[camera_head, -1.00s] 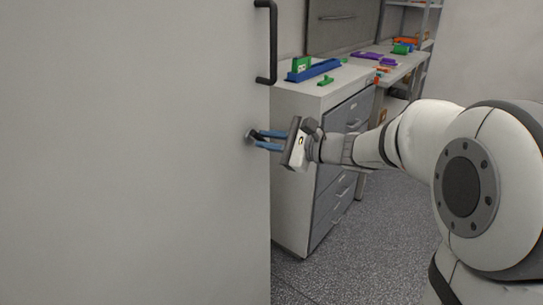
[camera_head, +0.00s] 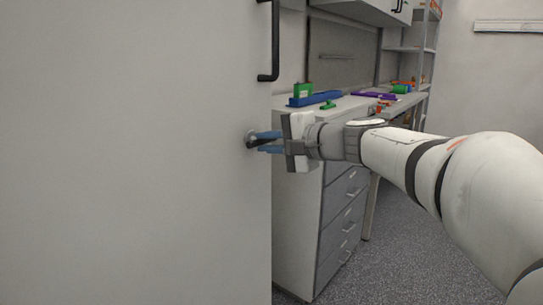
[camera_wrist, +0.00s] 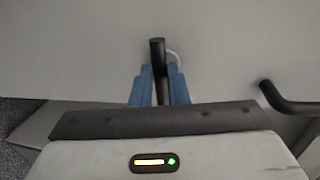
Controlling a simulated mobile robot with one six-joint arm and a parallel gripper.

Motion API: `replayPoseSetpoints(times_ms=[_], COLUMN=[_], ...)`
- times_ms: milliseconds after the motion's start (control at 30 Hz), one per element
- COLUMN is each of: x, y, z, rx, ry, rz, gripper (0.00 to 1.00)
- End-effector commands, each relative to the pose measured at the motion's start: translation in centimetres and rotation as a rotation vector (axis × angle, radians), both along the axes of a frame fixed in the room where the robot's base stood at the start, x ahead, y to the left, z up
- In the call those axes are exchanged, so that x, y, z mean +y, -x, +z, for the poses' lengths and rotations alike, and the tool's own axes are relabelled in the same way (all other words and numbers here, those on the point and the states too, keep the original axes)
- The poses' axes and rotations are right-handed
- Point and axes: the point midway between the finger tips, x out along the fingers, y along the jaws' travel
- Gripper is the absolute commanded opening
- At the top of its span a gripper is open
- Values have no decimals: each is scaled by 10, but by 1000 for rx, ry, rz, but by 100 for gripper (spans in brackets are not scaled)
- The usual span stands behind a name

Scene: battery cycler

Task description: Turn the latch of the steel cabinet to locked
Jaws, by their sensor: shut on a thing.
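The steel cabinet (camera_head: 130,150) fills the left of the head view with its pale grey door. Its latch (camera_head: 251,139) is a small dark knob near the door's right edge. In the wrist view the latch (camera_wrist: 157,55) is a dark bar on a light round base, standing out between my blue fingertips. My gripper (camera_head: 264,141) is shut on the latch, with one finger on each side of it. The fingers also show in the wrist view (camera_wrist: 160,88). The fingers hide part of the latch, and I cannot read any locked or unlocked mark.
A black bar handle (camera_head: 274,40) stands out from the door above the latch; it also shows in the wrist view (camera_wrist: 285,103), right of my fingers. A drawer unit (camera_head: 297,220) and a bench with green, blue and purple parts stand behind. Grey floor is open at right.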

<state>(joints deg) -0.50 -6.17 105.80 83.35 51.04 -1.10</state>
Motion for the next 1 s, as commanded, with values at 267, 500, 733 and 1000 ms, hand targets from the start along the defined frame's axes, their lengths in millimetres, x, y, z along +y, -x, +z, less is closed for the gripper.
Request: replayPoseSetpoints(times_ms=[267, 500, 733, 1000], x=[1, 1, 1, 1], y=[1, 1, 1, 0], z=[-3, -2, -2, -1], rx=[-39, -42, -41, -42], ry=[35, 38, 37, 35], rz=[5, 5, 5, 2], gripper=[0, 0, 20, 36])
